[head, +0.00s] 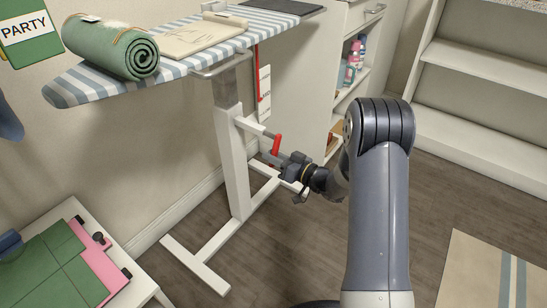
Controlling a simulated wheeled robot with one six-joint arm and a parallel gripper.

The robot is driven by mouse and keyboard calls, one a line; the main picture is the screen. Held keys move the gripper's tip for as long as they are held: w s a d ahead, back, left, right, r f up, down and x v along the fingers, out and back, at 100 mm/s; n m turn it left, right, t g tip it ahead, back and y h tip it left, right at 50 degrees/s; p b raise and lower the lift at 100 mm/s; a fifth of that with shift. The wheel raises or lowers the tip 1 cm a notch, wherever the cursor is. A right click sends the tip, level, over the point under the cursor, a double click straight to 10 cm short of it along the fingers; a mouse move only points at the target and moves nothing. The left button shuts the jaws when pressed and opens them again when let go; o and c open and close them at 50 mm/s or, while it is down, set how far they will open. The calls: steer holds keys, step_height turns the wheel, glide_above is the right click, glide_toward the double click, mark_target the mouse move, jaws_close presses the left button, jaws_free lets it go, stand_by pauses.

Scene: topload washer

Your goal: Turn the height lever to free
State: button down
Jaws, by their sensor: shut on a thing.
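The red height lever (276,145) shows on the right side of the ironing board's white stand (233,165), below a short white side arm. It points up and slightly right. My gripper (273,158) reaches in from the right and is shut on the lever, near its lower part. The fingertips are small in the picture and partly hide the lever's lower end and pivot. The striped ironing board (190,68) sits on top of the stand.
A rolled green towel (110,47) and a folded beige cloth (203,37) lie on the board. A white cabinet (310,75) with shelves stands behind my arm. A low white table (135,280) is at lower left. The wooden floor between the stand and the rug (480,275) is clear.

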steer(key=c, duration=1.3)
jaws_free()
steer(key=p+v, duration=0.3)
steer(key=v, duration=0.7)
steer(key=shift+s+d, duration=0.25)
steer(key=shift+d, duration=0.1)
steer(key=b+x, duration=0.3)
steer(key=x, duration=0.8)
steer(key=shift+s+d, duration=0.1)
steer(key=shift+d, duration=0.05)
